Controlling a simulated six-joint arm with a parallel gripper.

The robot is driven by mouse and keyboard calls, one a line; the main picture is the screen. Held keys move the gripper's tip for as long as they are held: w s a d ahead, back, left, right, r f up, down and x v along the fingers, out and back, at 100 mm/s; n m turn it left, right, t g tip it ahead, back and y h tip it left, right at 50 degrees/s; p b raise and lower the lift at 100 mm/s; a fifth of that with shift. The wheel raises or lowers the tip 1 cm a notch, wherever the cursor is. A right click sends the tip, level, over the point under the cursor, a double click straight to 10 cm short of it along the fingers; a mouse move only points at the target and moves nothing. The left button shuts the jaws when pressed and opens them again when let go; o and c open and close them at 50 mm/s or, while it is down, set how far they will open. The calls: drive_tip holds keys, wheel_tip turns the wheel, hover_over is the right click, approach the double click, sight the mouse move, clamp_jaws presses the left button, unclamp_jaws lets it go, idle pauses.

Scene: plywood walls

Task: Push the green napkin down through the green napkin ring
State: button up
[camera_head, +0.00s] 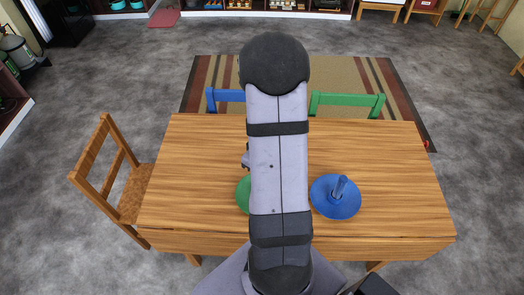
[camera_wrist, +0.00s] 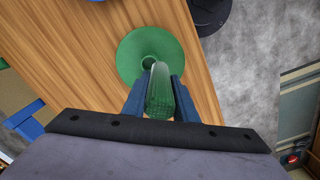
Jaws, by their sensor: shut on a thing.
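The green napkin (camera_wrist: 160,95) is a rolled green cylinder in the wrist view. My gripper (camera_wrist: 159,88) is shut on it, one blue finger on each side. The green napkin ring (camera_wrist: 147,61) is a small round opening in the middle of a round green base (camera_wrist: 133,44) on the table. The napkin's far end overlaps the ring's right side in the picture; I cannot tell whether it is inside or above it. In the head view only the left edge of the green base (camera_head: 242,195) shows, and my arm hides the ring, napkin and fingertips.
A blue round base (camera_head: 322,201) with an upright blue roll (camera_head: 340,187) stands on the wooden table (camera_head: 400,180), right of my arm. A wooden chair (camera_head: 125,185) stands at the left; blue (camera_head: 229,96) and green (camera_head: 345,100) chairs stand behind. The table's right side is clear.

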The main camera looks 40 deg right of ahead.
drive_tip(key=shift+s+a+f, duration=0.1)
drive_tip(key=shift+s+f, duration=0.05)
drive_tip(key=shift+f, duration=0.45)
drive_tip(key=shift+s+a+f, duration=0.1)
drive_tip(key=shift+s+f, duration=0.05)
drive_tip(key=shift+f, duration=0.4)
drive_tip(key=shift+w+d+f, duration=0.15)
drive_tip(key=shift+w+d, duration=0.5)
drive_tip(key=shift+w, duration=0.2)
drive_tip(key=shift+w+d+n, duration=0.4)
drive_tip(key=shift+w+d, duration=0.2)
drive_tip(key=shift+w, duration=0.15)
drive_tip(key=shift+f, duration=0.15)
drive_tip(key=shift+f+b, duration=1.95)
drive_tip(key=shift+f, duration=0.15)
drive_tip(key=shift+f+b, duration=1.15)
drive_tip(key=shift+f, duration=0.85)
drive_tip(key=o, duration=1.1)
